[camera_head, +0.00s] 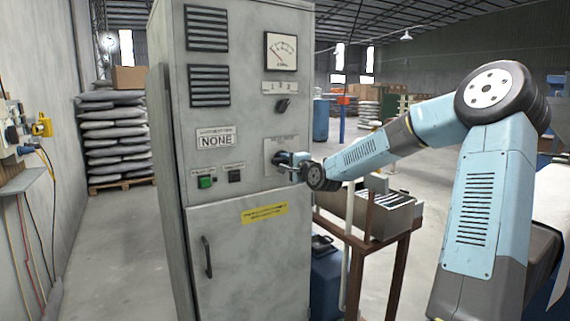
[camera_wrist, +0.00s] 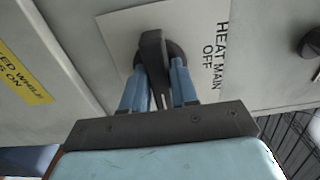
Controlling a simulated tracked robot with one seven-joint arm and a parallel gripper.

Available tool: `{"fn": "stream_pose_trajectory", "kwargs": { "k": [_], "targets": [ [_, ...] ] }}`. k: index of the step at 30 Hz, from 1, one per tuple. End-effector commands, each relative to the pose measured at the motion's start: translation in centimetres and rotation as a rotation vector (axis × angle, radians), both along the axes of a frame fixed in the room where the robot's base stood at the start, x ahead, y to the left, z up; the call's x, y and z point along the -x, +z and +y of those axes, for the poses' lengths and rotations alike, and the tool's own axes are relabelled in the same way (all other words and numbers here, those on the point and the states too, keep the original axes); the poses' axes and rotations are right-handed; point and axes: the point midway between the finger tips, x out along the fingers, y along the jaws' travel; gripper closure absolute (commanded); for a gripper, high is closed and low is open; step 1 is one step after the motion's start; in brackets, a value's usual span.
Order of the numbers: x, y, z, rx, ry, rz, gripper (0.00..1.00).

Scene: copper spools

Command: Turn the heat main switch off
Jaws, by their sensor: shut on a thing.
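The heat main switch has a dark handle on a round base (camera_wrist: 152,42), set on a pale plate (camera_wrist: 112,28) lettered "HEAT MAIN" and "OFF". My gripper (camera_wrist: 158,68) has its two blue fingers on either side of the handle and is shut on it. In the head view my gripper (camera_head: 287,159) reaches the plate (camera_head: 275,146) on the right of the grey cabinet's front. There the gripper hides most of the handle. I cannot tell the switch's exact setting.
The grey cabinet (camera_head: 240,240) also carries a gauge (camera_head: 281,51), a smaller dark knob (camera_head: 283,105), a green button (camera_head: 205,182), a black button (camera_head: 234,175) and a "NONE" sign (camera_head: 216,139). A brown table (camera_head: 372,228) stands close on its right, below my arm.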

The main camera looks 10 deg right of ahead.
Motion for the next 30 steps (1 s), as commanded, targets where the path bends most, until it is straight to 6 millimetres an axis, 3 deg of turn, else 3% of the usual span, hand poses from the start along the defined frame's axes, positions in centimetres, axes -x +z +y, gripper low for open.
{"fn": "stream_pose_trajectory", "kwargs": {
  "k": [11,30],
  "targets": [
    [0.18,-0.29,-0.13,0.108,0.006,-0.027,1.0],
    [0.15,-0.4,-0.25,0.657,0.004,-0.2,1.0]
  ]
}}
